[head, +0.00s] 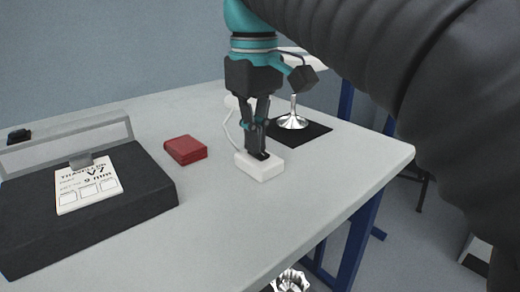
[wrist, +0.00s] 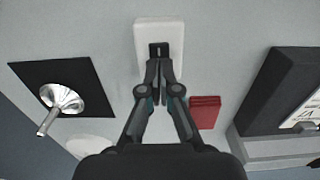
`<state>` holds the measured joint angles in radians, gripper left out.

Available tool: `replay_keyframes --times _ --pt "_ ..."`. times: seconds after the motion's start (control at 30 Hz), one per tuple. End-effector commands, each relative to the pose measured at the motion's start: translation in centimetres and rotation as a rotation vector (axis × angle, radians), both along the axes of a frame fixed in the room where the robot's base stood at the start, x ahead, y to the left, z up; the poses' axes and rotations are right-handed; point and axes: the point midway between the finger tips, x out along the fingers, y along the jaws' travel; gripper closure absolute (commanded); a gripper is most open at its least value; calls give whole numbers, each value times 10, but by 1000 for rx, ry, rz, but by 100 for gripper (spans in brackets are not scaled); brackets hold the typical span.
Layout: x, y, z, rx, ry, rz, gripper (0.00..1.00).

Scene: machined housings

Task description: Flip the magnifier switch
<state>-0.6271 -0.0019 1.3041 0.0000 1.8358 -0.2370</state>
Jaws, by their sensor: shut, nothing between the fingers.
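The switch is a white box (head: 265,171) with a black rocker on top, lying on the grey table. It also shows in the wrist view as a white box (wrist: 175,28) with the dark rocker (wrist: 159,49) near its middle. My gripper (head: 261,154) points down with its fingers together and empty. Its fingertips are at the black rocker; I cannot tell whether they touch it. In the wrist view the closed fingertips (wrist: 159,62) lie just below the rocker and cover part of it. A white cord (head: 229,133) runs behind the gripper.
A red box (head: 186,149) lies left of the switch. A black case with a handle (head: 140,187) and a paper card (head: 88,190) is further left. A shiny metal part (head: 293,121) stands on a black mat (head: 318,131) behind right. The front table is clear.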

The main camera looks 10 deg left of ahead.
Motion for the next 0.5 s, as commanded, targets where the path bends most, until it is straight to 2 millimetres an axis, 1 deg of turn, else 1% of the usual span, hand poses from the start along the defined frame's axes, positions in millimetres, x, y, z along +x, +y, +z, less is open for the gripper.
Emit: replay_keyframes --times 0.07,0.5 --pt "0 0 0 -4 5 0 100" --pt "0 0 29 -2 3 0 100"
